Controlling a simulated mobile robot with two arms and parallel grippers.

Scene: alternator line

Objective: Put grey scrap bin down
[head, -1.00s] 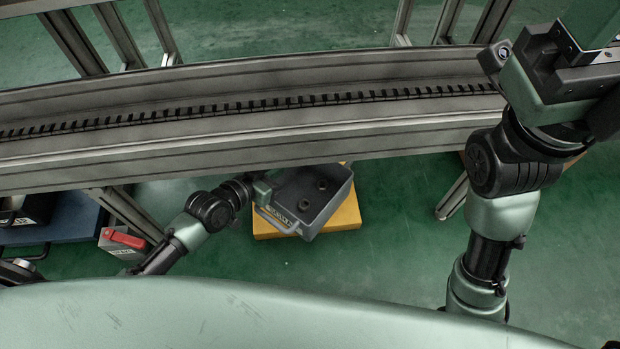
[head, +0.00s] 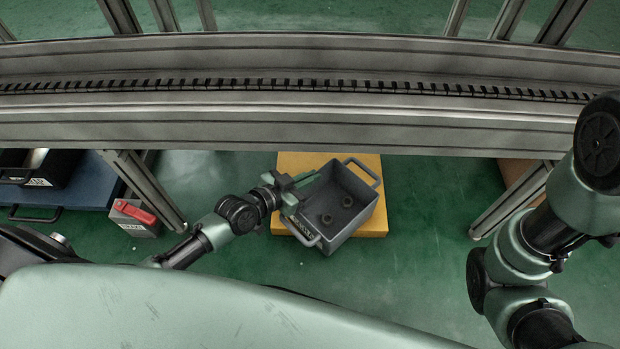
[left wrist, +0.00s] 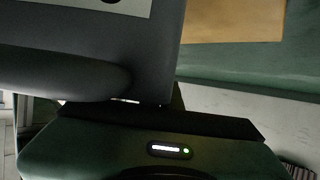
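The grey scrap bin (head: 345,188) is an open box with a loop handle at each end, a label and a few small round parts inside. It is over the yellow pad (head: 374,228), overhanging its front edge; I cannot tell whether it touches the pad. My left gripper (head: 293,192) is at the bin's left corner, beside the near handle. In the left wrist view the bin's labelled wall (left wrist: 120,45) is close in front of the gripper; the fingertips are hidden, so their closure is unclear. My right gripper is out of view.
A conveyor rail (head: 320,125) runs across behind the bin, with metal legs (head: 145,185) to the left and right. Green floor right of the pad is clear.

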